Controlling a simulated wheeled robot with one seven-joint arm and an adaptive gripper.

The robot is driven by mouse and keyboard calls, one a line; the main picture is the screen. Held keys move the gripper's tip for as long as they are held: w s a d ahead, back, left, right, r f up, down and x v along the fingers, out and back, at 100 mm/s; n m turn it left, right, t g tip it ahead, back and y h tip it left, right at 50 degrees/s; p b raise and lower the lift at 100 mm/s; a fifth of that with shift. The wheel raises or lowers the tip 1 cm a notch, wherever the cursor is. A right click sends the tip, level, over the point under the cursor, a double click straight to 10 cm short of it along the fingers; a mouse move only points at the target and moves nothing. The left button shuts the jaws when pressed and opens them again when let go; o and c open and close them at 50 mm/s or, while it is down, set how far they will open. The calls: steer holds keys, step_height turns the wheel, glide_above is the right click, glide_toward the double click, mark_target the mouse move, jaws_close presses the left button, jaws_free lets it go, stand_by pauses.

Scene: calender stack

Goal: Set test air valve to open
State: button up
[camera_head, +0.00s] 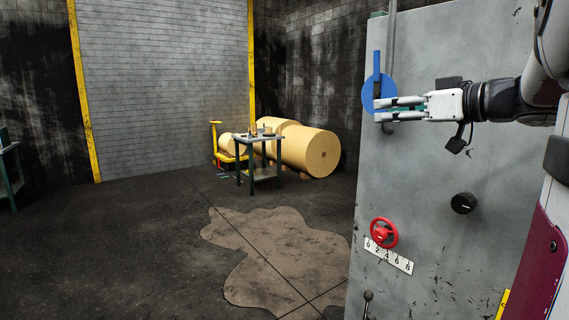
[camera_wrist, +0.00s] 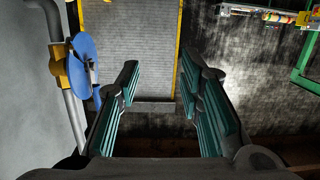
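The valve has a round blue disc (camera_head: 370,92) with a darker blue bar (camera_head: 377,62) standing upright, along a grey vertical pipe on the grey panel. In the wrist view the blue disc (camera_wrist: 84,48) is left of both fingers, joined to a yellow valve body (camera_wrist: 60,66) on the pipe. My gripper (camera_head: 384,110) is in front of the disc's lower part in the head view. In the wrist view my gripper (camera_wrist: 165,100) is open, with nothing between its green-padded fingers. The disc lies outside the left finger; I cannot tell whether they touch.
The grey panel (camera_head: 420,190) also bears a red handwheel (camera_head: 383,232) above a number scale (camera_head: 388,256) and a black knob (camera_head: 463,203). A small table (camera_head: 259,139) and large tan rolls (camera_head: 310,150) stand far back. The floor left of the panel is open.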

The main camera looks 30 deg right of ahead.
steer(key=a+f+g+y, duration=0.1)
steer(key=a+f+g, duration=0.2)
steer(key=a, duration=0.6)
steer(key=a+f+m+g+y+p, duration=0.1)
steer(key=a+f+g, duration=0.2)
steer(key=a, duration=0.7)
steer(key=shift+s+a+f+y, duration=0.15)
steer(key=shift+s+f+y, duration=0.15)
steer(key=shift+f, duration=1)
steer(key=s+a+f+m+g+h, duration=0.1)
steer(key=s+a+f+g+h, duration=0.3)
steer(key=s+a+f, duration=0.7)
steer(key=shift+s+a+f+g+h, duration=0.35)
steer(key=shift+s+f, duration=0.6)
steer(key=shift+s, duration=0.45)
